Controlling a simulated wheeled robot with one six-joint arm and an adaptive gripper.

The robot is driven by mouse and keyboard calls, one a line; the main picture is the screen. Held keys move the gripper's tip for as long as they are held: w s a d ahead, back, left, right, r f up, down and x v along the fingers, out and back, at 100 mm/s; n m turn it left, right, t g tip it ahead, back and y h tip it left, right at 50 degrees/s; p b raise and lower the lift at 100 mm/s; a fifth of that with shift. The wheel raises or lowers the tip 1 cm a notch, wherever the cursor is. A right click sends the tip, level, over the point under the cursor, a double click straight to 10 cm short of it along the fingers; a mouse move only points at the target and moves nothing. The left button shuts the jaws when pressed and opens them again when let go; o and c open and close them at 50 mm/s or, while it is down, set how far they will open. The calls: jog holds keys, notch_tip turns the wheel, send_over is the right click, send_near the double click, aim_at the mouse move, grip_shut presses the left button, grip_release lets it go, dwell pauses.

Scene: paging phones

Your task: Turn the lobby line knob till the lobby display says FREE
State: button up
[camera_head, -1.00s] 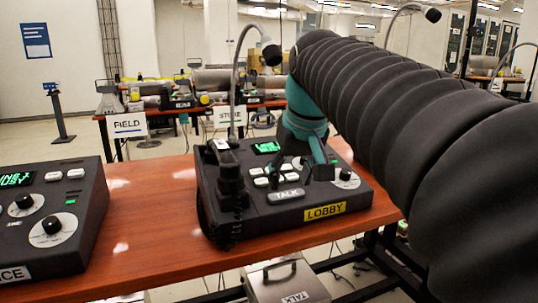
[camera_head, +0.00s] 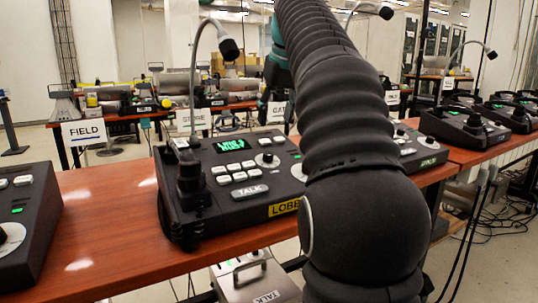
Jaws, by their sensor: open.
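The lobby phone (camera_head: 222,210) is a black console with a yellow LOBBY label, partly cut off by my arm. Its green display (camera_head: 235,146) shows two lines; the lower one appears to read BUSY. I cannot tell which is the line knob. My gripper (camera_head: 276,88) is open, raised beyond and above the console, apart from both knobs and partly hidden by my arm.
The handset (camera_head: 190,185) and gooseneck microphone (camera_head: 227,47) stand at the console's left. Another phone (camera_head: 28,225) is at the left edge, and another (camera_head: 418,147) at the right. Bare wooden table (camera_head: 108,220) lies left of the lobby phone. A metal TALK box (camera_head: 255,280) is below.

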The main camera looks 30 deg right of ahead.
aim_at(268, 153)
jog(key=b+x, duration=0.3)
jog(key=x, duration=0.7)
jog(key=shift+w+f, duration=0.15)
jog(key=shift+f, duration=0.15)
